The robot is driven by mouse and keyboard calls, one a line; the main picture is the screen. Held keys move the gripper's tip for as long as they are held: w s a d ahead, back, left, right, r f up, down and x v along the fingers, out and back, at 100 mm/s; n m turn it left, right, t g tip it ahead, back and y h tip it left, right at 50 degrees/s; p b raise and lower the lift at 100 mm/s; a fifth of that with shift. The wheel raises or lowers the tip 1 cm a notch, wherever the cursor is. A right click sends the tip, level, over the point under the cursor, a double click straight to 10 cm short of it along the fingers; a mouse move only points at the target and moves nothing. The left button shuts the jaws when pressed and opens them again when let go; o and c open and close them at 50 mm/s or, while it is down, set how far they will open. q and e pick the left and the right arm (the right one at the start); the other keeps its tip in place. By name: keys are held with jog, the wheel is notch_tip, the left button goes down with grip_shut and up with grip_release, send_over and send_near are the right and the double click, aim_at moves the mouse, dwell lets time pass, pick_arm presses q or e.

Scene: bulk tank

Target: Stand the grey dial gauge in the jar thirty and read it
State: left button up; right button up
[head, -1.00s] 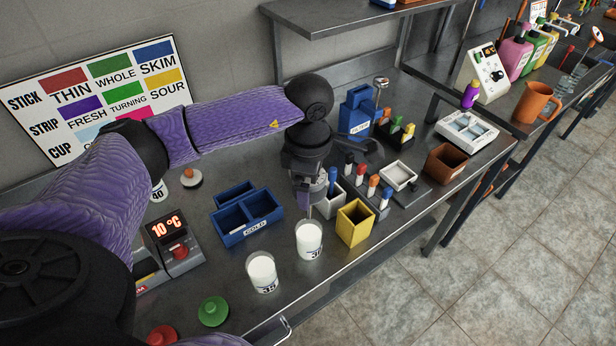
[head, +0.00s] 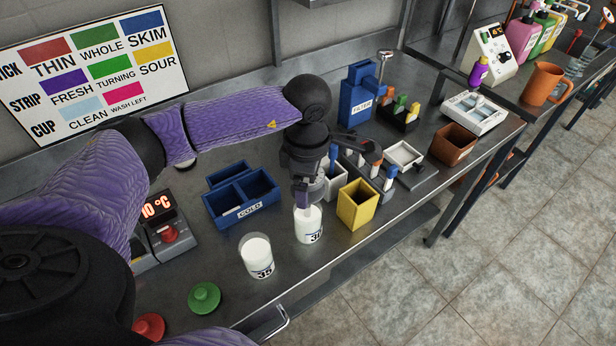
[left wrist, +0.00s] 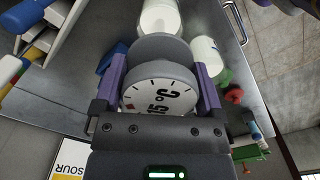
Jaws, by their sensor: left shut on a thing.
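The grey dial gauge (left wrist: 158,92) shows its round white face in the left wrist view, with black marks and the reading 15 °C. My left gripper (head: 304,204) is shut on it, one purple finger on each side. The gripper is right over the mouth of a milk-filled jar (head: 309,228), whose partly turned label appears to read 30. White milk (left wrist: 160,18) shows behind the gauge in the wrist view. The gauge's stem is hidden, so I cannot tell how deep it sits. A second milk jar, marked 35 (head: 257,260), stands to the left. My right gripper is not in view.
A blue COLD box (head: 240,222) stands behind the jars. A yellow bin (head: 358,206) stands close to the right of the thirty jar. A green button (head: 204,297) and a red-lit 10 °C display unit (head: 160,210) are to the left. The bench's front edge is close.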

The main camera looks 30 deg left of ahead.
aim_at(307, 217)
pick_arm(q)
jog(key=shift+f+b, duration=2.15)
jog(key=shift+f, duration=0.85)
